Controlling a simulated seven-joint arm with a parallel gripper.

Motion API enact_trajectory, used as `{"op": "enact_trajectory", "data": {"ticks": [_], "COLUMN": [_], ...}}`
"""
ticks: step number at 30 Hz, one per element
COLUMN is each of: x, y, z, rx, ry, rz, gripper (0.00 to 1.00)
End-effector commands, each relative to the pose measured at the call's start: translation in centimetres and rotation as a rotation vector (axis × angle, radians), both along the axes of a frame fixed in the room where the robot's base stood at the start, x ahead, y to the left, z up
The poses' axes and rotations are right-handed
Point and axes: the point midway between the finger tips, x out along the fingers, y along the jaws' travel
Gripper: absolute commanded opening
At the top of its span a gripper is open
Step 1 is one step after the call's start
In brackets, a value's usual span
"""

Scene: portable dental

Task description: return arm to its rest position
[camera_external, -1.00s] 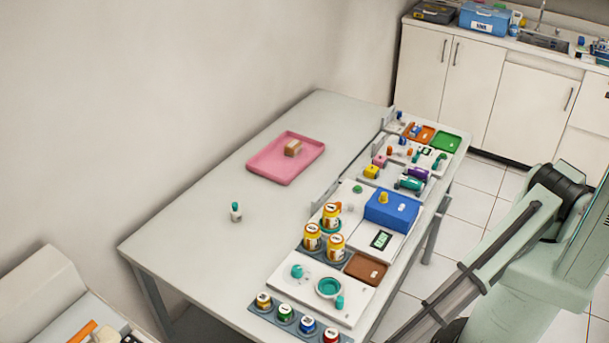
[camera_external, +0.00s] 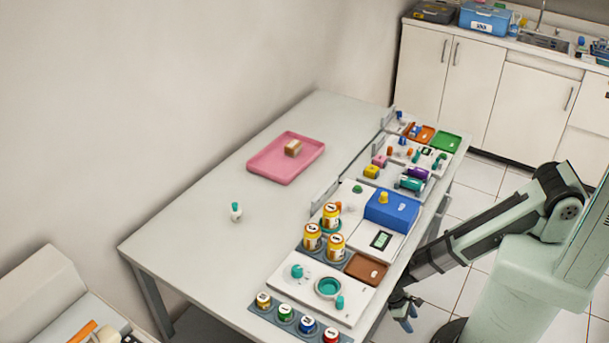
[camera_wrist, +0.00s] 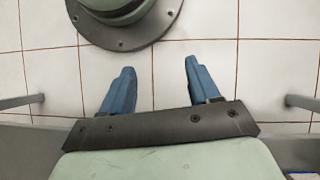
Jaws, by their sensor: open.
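My gripper (camera_external: 407,312) is beside the right long edge of the table, low and pointing down, clear of the things on the table. In the wrist view my gripper (camera_wrist: 158,82) shows two blue fingers spread apart with only floor tiles between them. It is open and empty. My arm runs from its base at the right to the table's right side.
The table (camera_external: 190,240) carries a pink tray (camera_external: 265,167) with a small brown block (camera_external: 293,148). A small teal-capped bottle (camera_external: 236,212) stands alone. Yellow jars (camera_external: 312,238), a blue box (camera_external: 391,211) and a brown tray (camera_external: 366,268) line the right side near my arm.

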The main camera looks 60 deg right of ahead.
Motion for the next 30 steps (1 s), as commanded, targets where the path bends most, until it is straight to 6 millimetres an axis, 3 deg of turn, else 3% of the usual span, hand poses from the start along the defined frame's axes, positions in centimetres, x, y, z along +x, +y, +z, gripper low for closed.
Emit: {"op": "enact_trajectory", "data": {"ticks": [3,12,24,30], "x": [-0.8,-3.0,-7.0,-8.0], "y": [-3.7,-10.4,-16.9,-18.1], "z": [0.6,1.7,3.3,3.7], "rx": [-0.002,0.000,0.007,0.009], "ry": [0.002,0.007,0.020,0.023], "rz": [-0.029,-0.078,-0.134,-0.145], "gripper": [0.61,0.61,0.61,0.61]}}
